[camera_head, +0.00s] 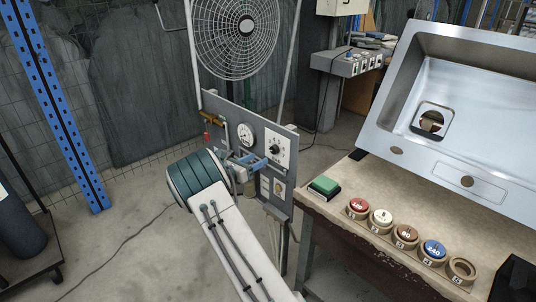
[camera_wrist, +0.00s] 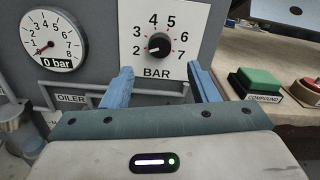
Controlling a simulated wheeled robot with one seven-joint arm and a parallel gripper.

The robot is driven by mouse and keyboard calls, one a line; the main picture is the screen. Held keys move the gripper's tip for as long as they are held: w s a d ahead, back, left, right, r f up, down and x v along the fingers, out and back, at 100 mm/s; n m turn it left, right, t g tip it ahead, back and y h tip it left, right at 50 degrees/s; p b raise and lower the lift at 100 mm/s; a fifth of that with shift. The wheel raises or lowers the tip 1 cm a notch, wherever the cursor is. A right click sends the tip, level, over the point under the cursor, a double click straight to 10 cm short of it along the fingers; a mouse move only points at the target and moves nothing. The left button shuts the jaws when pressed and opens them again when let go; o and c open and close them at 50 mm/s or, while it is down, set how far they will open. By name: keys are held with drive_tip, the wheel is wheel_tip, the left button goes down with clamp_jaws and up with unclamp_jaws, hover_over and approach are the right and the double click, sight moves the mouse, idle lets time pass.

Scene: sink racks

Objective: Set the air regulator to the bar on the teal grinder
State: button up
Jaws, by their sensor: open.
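The air regulator (camera_wrist: 158,44) is a black knob on a white BAR plate numbered 2 to 7, on a grey panel. Its pointer is turned to the lower left, near 2. It also shows in the head view (camera_head: 275,150). The round pressure gauge (camera_wrist: 54,40) left of it reads 0 bar; it also shows in the head view (camera_head: 246,135). My gripper (camera_wrist: 162,76) has two blue fingers, open and empty, with tips just below the knob, left and right of it. In the head view my gripper (camera_head: 258,162) is at the panel. I cannot identify a teal grinder in either view.
A bench at right holds a green COMPOUND block (camera_head: 324,185), several numbered discs (camera_head: 381,217) and a steel sink (camera_head: 455,95). A caged fan (camera_head: 238,35) stands above the panel (camera_head: 222,109). A blue post (camera_head: 60,110) stands left. The floor between is mostly open.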

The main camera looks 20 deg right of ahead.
sight(273, 151)
drive_tip(key=x, duration=0.6)
drive_tip(key=shift+w+d, duration=0.1)
drive_tip(key=shift+d, duration=0.25)
drive_tip(key=c, duration=1)
